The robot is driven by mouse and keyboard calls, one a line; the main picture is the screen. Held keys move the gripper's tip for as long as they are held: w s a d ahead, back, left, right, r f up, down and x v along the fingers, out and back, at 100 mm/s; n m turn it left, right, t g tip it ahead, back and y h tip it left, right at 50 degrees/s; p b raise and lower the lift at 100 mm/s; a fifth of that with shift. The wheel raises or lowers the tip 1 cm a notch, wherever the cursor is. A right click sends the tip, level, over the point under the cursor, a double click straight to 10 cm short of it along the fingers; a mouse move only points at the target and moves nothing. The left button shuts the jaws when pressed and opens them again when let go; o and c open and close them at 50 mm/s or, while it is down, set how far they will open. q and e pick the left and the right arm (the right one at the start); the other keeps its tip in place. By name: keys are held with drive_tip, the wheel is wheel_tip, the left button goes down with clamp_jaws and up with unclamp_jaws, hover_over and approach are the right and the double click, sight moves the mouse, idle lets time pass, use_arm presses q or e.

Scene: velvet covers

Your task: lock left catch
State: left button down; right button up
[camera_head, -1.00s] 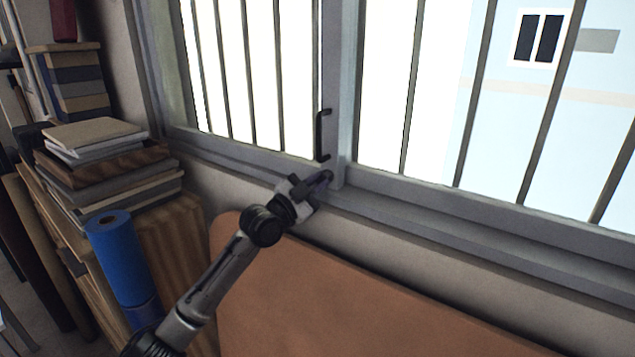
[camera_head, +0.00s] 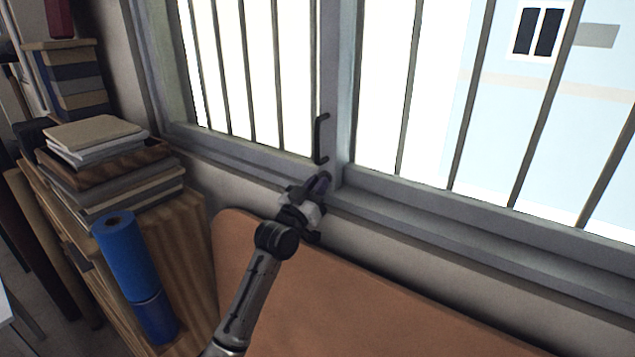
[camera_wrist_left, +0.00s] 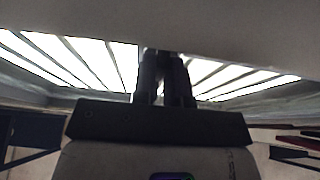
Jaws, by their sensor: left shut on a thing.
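My left gripper (camera_head: 320,183) is at the foot of the window's middle upright, just above the sill. Its fingers are close together, shut on the left catch, which they and the gripper body hide almost wholly. I cannot make out the catch's position. In the left wrist view the dark fingers (camera_wrist_left: 166,80) point up toward the window frame, nearly together. A black pull handle (camera_head: 320,140) is fixed on the middle upright (camera_head: 341,100) just above the gripper, apart from it. My right gripper is not in view.
The grey sill (camera_head: 430,225) runs below the barred window. A brown padded board (camera_head: 390,315) stands under it, below my left arm.

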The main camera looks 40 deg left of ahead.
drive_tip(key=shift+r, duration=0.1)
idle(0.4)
use_arm(q)
drive_tip(key=c, duration=1.2)
unclamp_jaws()
drive_tip(key=shift+o, duration=0.2)
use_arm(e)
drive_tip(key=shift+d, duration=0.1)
